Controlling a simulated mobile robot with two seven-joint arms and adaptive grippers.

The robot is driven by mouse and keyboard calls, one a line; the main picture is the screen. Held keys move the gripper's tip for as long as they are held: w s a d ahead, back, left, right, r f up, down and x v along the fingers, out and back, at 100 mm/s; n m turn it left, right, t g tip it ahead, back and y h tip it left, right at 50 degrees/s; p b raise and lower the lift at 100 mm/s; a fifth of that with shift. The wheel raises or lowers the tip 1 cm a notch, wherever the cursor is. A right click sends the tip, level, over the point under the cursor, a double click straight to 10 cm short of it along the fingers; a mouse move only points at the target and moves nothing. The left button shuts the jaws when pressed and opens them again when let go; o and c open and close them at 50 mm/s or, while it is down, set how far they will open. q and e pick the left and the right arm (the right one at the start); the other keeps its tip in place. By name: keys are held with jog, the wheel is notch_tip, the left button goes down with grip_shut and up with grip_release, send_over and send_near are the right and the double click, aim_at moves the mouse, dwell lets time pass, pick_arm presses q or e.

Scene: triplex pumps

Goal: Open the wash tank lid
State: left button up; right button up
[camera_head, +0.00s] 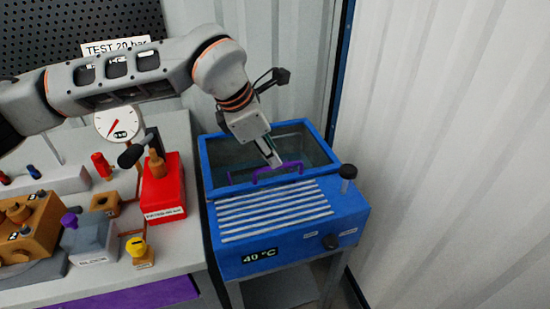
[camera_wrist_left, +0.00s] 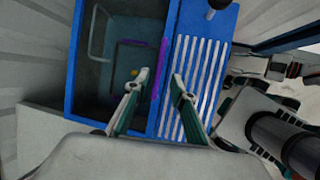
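The blue wash tank (camera_head: 290,238) stands right of the bench. Its lid (camera_head: 216,172) looks like a clear panel in a blue frame and lies flat over the basin; the wrist view shows the same frame (camera_wrist_left: 73,60). A purple handle (camera_head: 262,176) runs along the lid's front edge. My left gripper (camera_head: 274,160) reaches down to the handle. In the wrist view its two fingers (camera_wrist_left: 160,76) are apart, with the purple handle (camera_wrist_left: 162,62) showing between the tips. I cannot tell whether they touch it. My right gripper is not in view.
A grey bench (camera_head: 185,255) with a red block (camera_head: 163,190) and pump parts stands left. A white corrugated wall (camera_head: 450,130) rises close on the right.

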aim_at(276, 169)
pick_arm(q)
jog(key=x, duration=0.3)
jog(key=shift+w+d+f, duration=0.1)
jog(key=shift+f, duration=0.25)
jog(key=shift+w+d+f, duration=0.15)
jog(key=shift+f, duration=0.2)
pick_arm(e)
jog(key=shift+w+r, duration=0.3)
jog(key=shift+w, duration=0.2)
pick_arm(q)
jog(key=shift+c, duration=0.4)
grip_shut()
jog(key=shift+w+r, duration=0.1)
